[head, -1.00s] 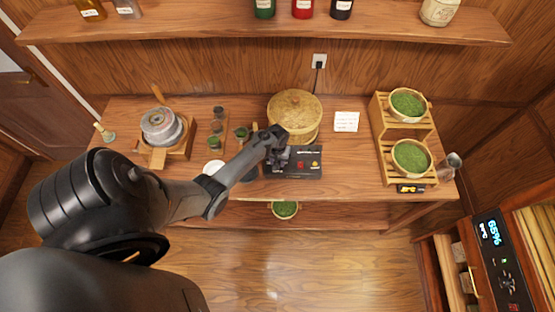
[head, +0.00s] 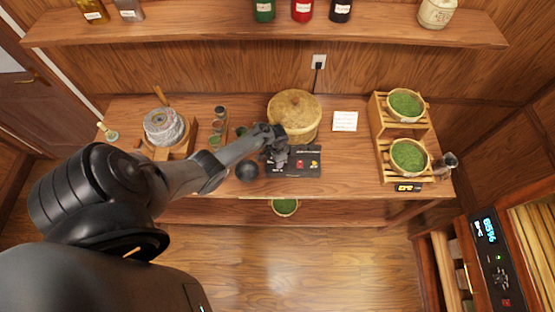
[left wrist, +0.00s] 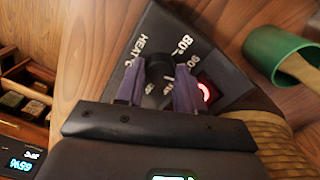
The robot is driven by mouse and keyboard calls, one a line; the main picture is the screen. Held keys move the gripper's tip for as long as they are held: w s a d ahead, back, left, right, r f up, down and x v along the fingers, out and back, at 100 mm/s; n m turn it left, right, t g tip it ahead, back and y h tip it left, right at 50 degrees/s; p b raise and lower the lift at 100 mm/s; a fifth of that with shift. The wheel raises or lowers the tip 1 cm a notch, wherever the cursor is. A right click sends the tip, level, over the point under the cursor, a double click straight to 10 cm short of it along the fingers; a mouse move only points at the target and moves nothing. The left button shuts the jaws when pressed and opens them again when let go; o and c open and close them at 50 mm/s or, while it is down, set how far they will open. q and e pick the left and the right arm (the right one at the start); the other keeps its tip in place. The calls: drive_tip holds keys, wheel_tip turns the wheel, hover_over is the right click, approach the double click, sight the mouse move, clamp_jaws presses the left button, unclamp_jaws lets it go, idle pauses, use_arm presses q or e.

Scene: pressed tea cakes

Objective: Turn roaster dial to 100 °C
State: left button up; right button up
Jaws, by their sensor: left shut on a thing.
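The roaster's black control panel (head: 307,164) lies on the workbench in front of the round woven steamer. In the left wrist view the panel (left wrist: 222,84) carries white markings, including "HEAT °C" and "80°", and a glowing red button (left wrist: 205,92). My left gripper (head: 275,155) is over the panel's left part. In the left wrist view my left gripper (left wrist: 158,88) has its two purple fingers shut on either side of the black dial (left wrist: 158,67). My right gripper is not in view.
The steamer (head: 295,110) stands right behind the panel. A white card (head: 345,121) and a wooden rack (head: 388,150) with green-filled baskets are to the right. A stone press (head: 163,127) and small cups (head: 216,126) stand left. A green cup (left wrist: 278,52) shows in the wrist view.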

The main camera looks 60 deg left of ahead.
use_arm(q)
drive_tip(key=shift+m, duration=1.1)
drive_tip(key=o, duration=1)
drive_tip(key=shift+o, duration=0.2)
